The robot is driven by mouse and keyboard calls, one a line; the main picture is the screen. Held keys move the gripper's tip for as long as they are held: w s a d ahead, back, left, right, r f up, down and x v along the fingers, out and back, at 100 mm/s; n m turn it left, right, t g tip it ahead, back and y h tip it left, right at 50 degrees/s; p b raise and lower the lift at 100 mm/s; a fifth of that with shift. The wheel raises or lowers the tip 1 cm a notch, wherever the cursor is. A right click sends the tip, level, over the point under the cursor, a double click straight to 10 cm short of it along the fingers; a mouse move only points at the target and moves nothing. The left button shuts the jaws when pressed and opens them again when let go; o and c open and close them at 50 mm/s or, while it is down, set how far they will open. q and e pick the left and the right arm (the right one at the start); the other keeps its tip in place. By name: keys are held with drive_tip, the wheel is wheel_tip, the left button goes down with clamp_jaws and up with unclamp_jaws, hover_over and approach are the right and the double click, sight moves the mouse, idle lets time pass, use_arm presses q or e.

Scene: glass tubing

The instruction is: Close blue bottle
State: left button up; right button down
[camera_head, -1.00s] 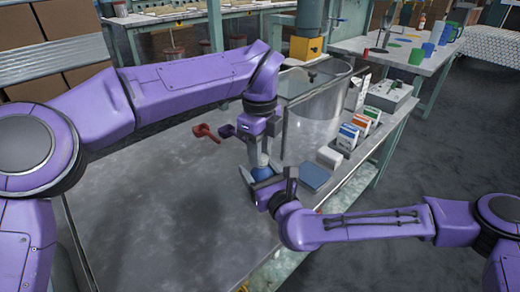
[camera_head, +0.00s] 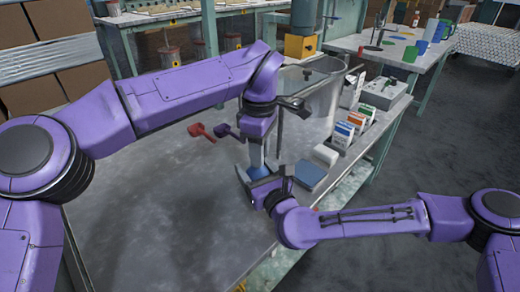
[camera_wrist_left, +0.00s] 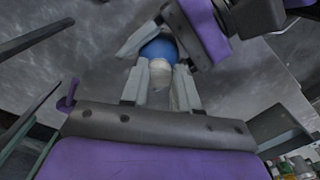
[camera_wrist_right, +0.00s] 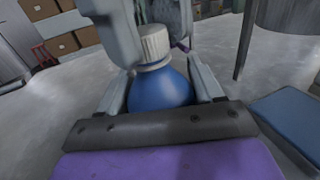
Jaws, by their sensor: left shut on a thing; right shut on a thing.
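The blue bottle (camera_wrist_right: 160,90) is round with a white ribbed cap (camera_wrist_right: 152,44) on its neck, seen closest in the right wrist view. My right gripper (camera_wrist_right: 165,85) is shut on the bottle's blue body. My left gripper (camera_wrist_left: 160,85) is shut on the white cap from above. In the left wrist view the blue body (camera_wrist_left: 158,48) shows beyond the cap. In the head view the bottle (camera_head: 260,171) is mostly hidden between the two grippers, over the grey table. I cannot tell how far the cap is screwed on.
A red scoop (camera_head: 202,131) and a purple one (camera_head: 228,131) lie left of my left gripper. A blue flat box (camera_head: 308,176), a white block (camera_head: 326,154) and small cartons (camera_head: 347,130) stand to the right. A large glass vessel (camera_head: 312,100) stands behind. The table's left side is clear.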

use_arm(q)
drive_tip(key=o, duration=1.1)
drive_tip(key=shift+c, duration=0.2)
wheel_tip(320, 180, up, 12)
use_arm(e)
drive_tip(key=shift+c, duration=0.5)
unclamp_jaws()
use_arm(q)
drive_tip(key=shift+f, duration=0.1)
use_arm(e)
drive_tip(key=v, duration=1)
drive_tip(key=shift+s+d, duration=0.1)
drive_tip(key=shift+s, duration=0.15)
